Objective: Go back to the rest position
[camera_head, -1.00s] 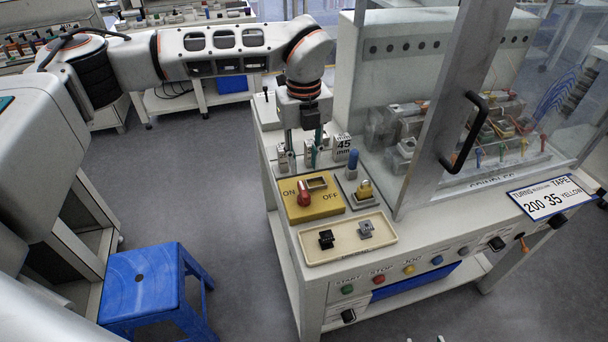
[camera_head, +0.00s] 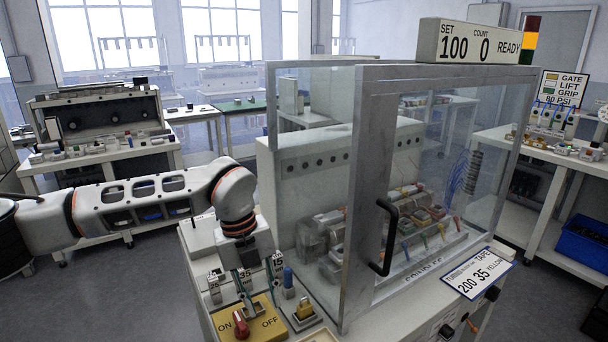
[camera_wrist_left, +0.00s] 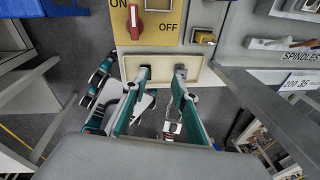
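My left gripper (camera_head: 258,302) hangs down over the front left of the white machine bench in the head view, above the yellow ON/OFF plate (camera_head: 265,326) with its red switch. In the left wrist view the two teal-edged fingers (camera_wrist_left: 163,74) stand apart with a clear gap and nothing held between them. Their tips overlap the beige tray (camera_wrist_left: 160,63) in that view, hiding parts of it.
The glass guard (camera_head: 430,170) with its black handle (camera_head: 384,237) stands to the right of my left gripper. Small weights, a blue knob (camera_head: 288,277) and a brass padlock (camera_head: 304,309) are close by. A counter box (camera_head: 468,41) reads SET 100, COUNT 0, READY.

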